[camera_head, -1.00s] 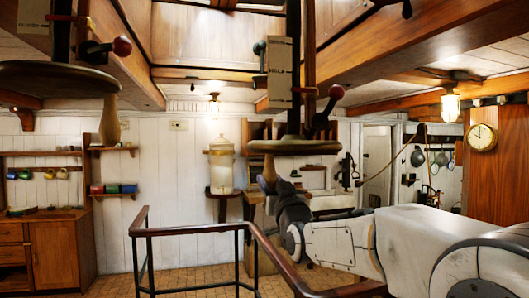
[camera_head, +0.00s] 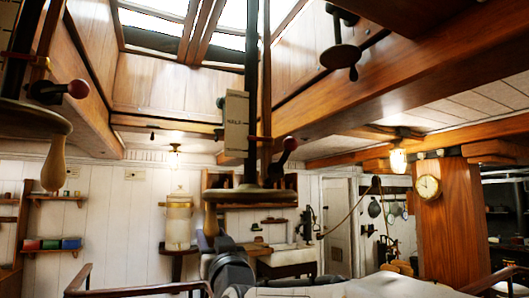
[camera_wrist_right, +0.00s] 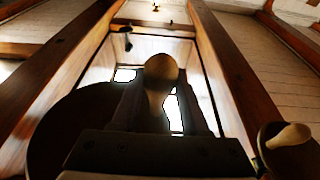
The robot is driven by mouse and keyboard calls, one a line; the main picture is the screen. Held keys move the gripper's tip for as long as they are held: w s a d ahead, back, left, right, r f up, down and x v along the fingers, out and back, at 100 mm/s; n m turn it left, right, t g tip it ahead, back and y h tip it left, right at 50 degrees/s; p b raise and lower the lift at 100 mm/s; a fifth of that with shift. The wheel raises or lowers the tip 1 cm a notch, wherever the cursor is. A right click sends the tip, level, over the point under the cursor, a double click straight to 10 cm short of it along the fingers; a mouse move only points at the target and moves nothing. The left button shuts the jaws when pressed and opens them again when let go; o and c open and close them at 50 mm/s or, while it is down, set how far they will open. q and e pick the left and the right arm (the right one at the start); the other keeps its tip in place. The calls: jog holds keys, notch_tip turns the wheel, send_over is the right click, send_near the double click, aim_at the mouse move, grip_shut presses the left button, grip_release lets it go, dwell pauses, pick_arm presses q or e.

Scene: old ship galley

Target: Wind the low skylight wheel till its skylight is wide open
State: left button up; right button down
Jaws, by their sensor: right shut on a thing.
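The middle wheel (camera_head: 250,196) is a dark flat disc on a vertical shaft (camera_head: 251,60), with a wooden peg handle (camera_head: 210,218) hanging from its left side. My right gripper (camera_head: 211,243) reaches up to that handle from below. In the right wrist view, my right gripper's fingers (camera_wrist_right: 160,115) are shut around the pale rounded handle (camera_wrist_right: 160,72), and the dark disc (camera_wrist_right: 65,130) lies behind. The skylight (camera_head: 185,38) above shows bright panes between wooden bars; how far it is open is unclear. My left gripper is out of view.
Another wheel (camera_head: 30,120) with a wooden handle (camera_head: 54,165) hangs at the left. A marked board (camera_head: 236,122) and a red-knobbed lever (camera_head: 281,155) are by the middle shaft. A smaller dark wheel (camera_head: 340,57) is overhead. A railing (camera_head: 130,291) runs below.

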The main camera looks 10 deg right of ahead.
jog(key=s, duration=0.3)
jog(key=s+b, duration=0.1)
jog(key=shift+s+d, duration=0.25)
jog(key=shift+s, duration=0.05)
jog(key=s+d+b, duration=0.2)
jog(key=s+d, duration=0.1)
jog(key=s, duration=0.1)
jog(key=shift+d+b, duration=0.4)
jog(key=shift+c, duration=0.6)
grip_release()
jog(key=shift+s+r, duration=0.15)
jog(key=shift+s, duration=0.05)
jog(key=shift+w, duration=0.1)
